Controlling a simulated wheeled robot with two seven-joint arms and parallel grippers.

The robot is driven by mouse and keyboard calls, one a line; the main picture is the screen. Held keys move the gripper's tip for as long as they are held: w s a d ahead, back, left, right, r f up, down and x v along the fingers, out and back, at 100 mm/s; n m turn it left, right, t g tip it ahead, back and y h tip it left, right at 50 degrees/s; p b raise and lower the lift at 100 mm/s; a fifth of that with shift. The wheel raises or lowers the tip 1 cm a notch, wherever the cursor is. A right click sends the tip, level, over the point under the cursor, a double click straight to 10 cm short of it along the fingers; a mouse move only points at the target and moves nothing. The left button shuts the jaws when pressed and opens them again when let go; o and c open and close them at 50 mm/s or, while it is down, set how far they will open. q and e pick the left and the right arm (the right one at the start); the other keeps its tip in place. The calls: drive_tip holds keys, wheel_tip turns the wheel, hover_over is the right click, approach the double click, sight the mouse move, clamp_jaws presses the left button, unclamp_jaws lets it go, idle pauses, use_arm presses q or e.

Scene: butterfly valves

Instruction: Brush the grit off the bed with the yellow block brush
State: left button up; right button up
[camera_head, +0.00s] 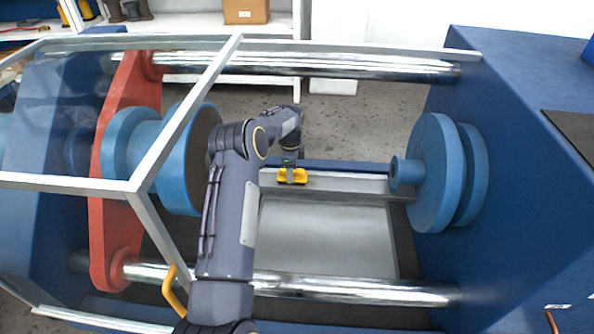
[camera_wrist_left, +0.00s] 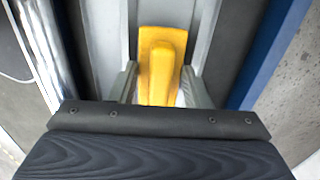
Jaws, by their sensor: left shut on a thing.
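The yellow block brush (camera_head: 292,177) is at the far edge of the grey bed (camera_head: 325,240), which lies between the two shiny rods. My left gripper (camera_head: 289,167) is shut on the brush, reaching over the bed from the near side. In the left wrist view, the brush (camera_wrist_left: 163,50) stands between the two grey fingers (camera_wrist_left: 158,88), its handle toward the palm and its block over a pale metal strip. I cannot make out grit on the bed. Whether the brush touches the surface is unclear. My right gripper is not in view.
A clear guard with a pale metal frame (camera_head: 185,125) and a yellow handle (camera_head: 173,291) stands left of my arm. A red plate (camera_head: 112,180) and blue discs flank the bed. Polished rods (camera_head: 345,287) run along the near and far sides. The bed's middle is open.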

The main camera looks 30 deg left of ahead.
use_arm(q)
drive_tip(key=shift+s+a, duration=0.35)
drive_tip(key=shift+a, duration=0.35)
drive_tip(key=shift+s+a, duration=0.4)
drive_tip(key=shift+a, duration=0.25)
drive_tip(key=shift+s+a, duration=0.35)
drive_tip(key=shift+a, duration=0.35)
drive_tip(key=shift+d, duration=0.1)
drive_tip(key=shift+w+d, duration=1.2)
drive_tip(key=shift+d, duration=0.95)
drive_tip(key=shift+w+d, duration=1.25)
drive_tip(key=shift+d, duration=0.95)
drive_tip(key=shift+w+d, duration=1.2)
drive_tip(key=shift+d, duration=0.95)
drive_tip(key=shift+a, duration=0.15)
drive_tip(key=shift+s+a, duration=1.2)
drive_tip(key=shift+a, duration=0.95)
drive_tip(key=shift+s+a, duration=1.25)
drive_tip(key=shift+a, duration=0.9)
drive_tip(key=shift+s+a, duration=1.2)
drive_tip(key=shift+a, duration=0.95)
wheel_tip(320, 180, up, 8)
drive_tip(key=p, duration=0.4)
drive_tip(key=shift+p, duration=0.35)
